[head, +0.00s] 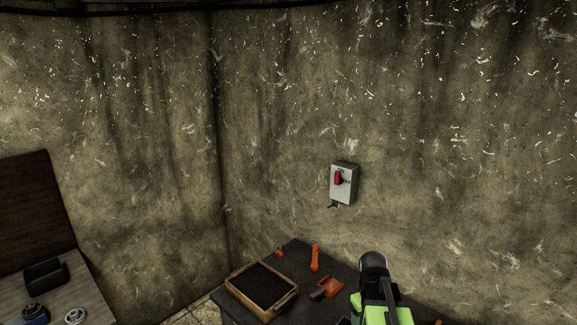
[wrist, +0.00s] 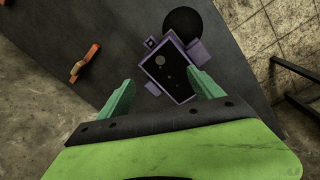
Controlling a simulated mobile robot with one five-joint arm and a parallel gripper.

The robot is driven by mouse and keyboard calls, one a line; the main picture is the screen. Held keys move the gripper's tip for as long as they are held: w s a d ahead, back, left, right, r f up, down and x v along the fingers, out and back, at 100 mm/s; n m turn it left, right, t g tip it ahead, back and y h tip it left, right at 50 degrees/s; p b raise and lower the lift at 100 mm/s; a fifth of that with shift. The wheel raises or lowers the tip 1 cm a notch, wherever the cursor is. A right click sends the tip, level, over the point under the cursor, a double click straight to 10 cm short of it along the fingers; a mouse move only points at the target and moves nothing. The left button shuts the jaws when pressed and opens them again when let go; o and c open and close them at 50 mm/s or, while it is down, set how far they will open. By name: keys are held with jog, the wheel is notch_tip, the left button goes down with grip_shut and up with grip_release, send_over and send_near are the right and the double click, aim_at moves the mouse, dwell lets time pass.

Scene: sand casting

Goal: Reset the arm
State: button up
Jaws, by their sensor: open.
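My arm, green and black, rises at the lower right of the head view, in front of the dark table (head: 298,258). My gripper's fingertips cannot be made out there. In the wrist view my gripper (wrist: 160,88) shows two green fingers spread apart, with nothing held between them. Beyond the fingers a purple frame-like object (wrist: 168,72) with a dark inside lies on the dark table. I cannot tell the gap between it and the fingers.
A wooden box of dark sand (head: 290,300), an orange tool (head: 315,258) and an orange scoop (head: 330,286) are on the table. A grey switch box (head: 348,190) with a red handle hangs on the wall. A wooden bench (head: 55,298) stands at the left.

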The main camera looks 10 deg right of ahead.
jog(key=a+m+y, duration=0.1)
jog(key=a+m, duration=0.1)
jog(key=a, duration=1.6)
jog(key=s+f+b, duration=0.3)
jog(key=f+b, duration=0.7)
jog(key=shift+d+g, duration=0.15)
jog(key=shift+g, duration=0.15)
